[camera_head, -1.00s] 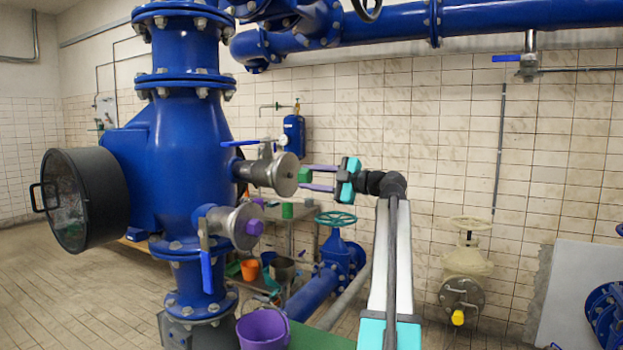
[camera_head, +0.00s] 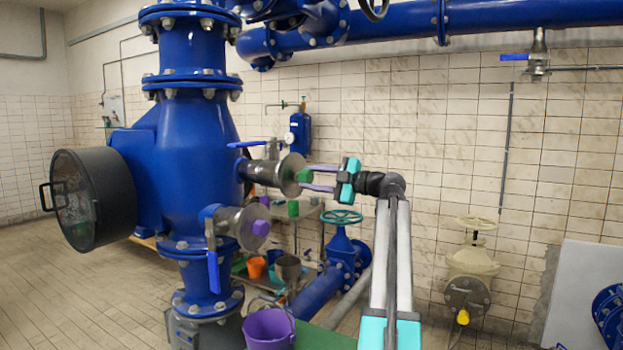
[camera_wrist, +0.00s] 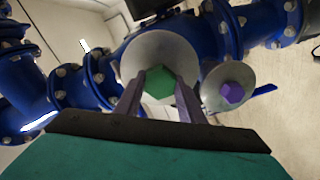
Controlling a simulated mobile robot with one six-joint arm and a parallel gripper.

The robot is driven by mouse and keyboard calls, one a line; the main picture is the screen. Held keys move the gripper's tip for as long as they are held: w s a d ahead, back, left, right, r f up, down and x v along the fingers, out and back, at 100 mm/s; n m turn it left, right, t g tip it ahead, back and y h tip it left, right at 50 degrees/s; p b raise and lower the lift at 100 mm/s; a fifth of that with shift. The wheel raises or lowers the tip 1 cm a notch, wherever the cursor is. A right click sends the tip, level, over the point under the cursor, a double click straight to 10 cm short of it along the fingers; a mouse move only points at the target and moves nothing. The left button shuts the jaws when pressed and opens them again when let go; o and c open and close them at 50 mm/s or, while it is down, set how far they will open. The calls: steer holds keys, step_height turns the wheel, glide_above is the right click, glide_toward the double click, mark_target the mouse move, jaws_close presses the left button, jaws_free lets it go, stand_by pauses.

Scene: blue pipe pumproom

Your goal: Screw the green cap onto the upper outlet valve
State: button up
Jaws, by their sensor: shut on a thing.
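My gripper (camera_head: 317,181) is shut on the green cap (camera_head: 304,175) in front of the upper outlet valve (camera_head: 289,174), a grey pipe with a round flange and a blue lever. In the wrist view the green cap (camera_wrist: 158,82) sits between my two fingertips (camera_wrist: 160,86), in front of the valve's grey disc (camera_wrist: 150,55). The cap lies over the disc's middle region, a little low. I cannot tell whether it touches the outlet. The lower outlet valve (camera_head: 238,228) carries a purple cap (camera_head: 260,227), which also shows in the wrist view (camera_wrist: 232,93).
The large blue pump body (camera_head: 205,130) stands left of the valves. A purple bucket (camera_head: 269,328) stands below. A shelf behind holds another green piece (camera_head: 293,208) and an orange pot (camera_head: 257,267). A blue pipe with a teal handwheel (camera_head: 341,217) stands behind my arm.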

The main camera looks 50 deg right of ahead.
steer(key=shift+w+a+p, duration=0.1)
steer(key=shift+w+p, duration=0.2)
steer(key=shift+p, duration=0.45)
steer(key=shift+w+b, duration=0.35)
steer(key=shift+b, duration=0.5)
steer(key=shift+a+b, duration=0.1)
steer(key=shift+b, duration=0.75)
stand_by(1.5)
steer(key=shift+m+b, duration=0.6)
steer(key=shift+m, duration=0.1)
steer(key=m+b, duration=0.1)
steer(key=m, duration=0.2)
steer(key=shift+f, duration=0.1)
steer(key=m, duration=0.5)
steer(key=shift+f+m+p, duration=0.1)
steer(key=shift+m+p, duration=0.9)
steer(key=shift+m, duration=1.7)
